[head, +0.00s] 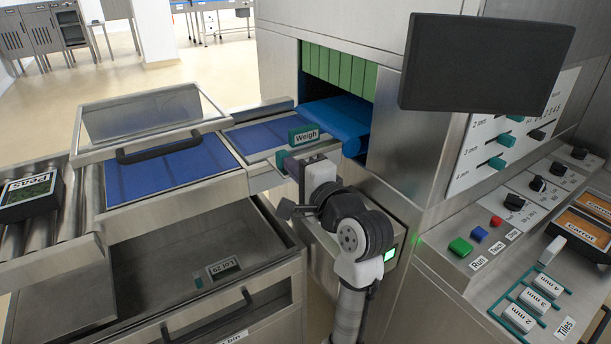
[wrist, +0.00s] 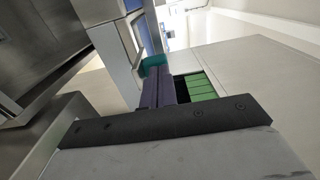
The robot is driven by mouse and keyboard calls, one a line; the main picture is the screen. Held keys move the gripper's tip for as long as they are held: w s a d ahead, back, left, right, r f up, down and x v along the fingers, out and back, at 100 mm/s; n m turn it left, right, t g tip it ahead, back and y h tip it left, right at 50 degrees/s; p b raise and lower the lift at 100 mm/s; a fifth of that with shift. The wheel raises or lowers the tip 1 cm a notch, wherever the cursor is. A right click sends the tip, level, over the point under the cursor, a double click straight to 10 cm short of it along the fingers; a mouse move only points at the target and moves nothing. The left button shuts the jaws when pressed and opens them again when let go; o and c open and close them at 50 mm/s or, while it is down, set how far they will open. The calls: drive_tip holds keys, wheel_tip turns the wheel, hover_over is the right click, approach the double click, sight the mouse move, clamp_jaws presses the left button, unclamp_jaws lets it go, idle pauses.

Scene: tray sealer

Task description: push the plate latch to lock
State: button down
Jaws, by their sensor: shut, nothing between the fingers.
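A small teal block (head: 281,160), which looks like the plate latch, sits at the front edge of the weighing section, just below and left of the teal Weigh sign. My gripper (head: 294,167) is beside it on its right, fingers shut and empty, and partly hides that edge. In the wrist view my shut fingers (wrist: 160,78) point at a teal piece (wrist: 153,61) just past their tips. Whether they touch it I cannot tell. The fingers hide part of it.
The Weigh sign (head: 304,135) stands close above my gripper. A steel cabinet with a blue belt (head: 338,116) and green strip curtain (head: 340,68) is behind. A lidded blue-bedded section (head: 172,178) lies left. A control panel (head: 490,232) and dark screen (head: 487,63) are right.

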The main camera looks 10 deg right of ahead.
sight(282, 152)
drive_tip(key=shift+w+a, duration=0.1)
drive_tip(key=shift+w, duration=0.2)
drive_tip(key=shift+p+x, duration=0.8)
drive_tip(key=shift+x, duration=1.35)
drive_tip(key=shift+r, duration=0.15)
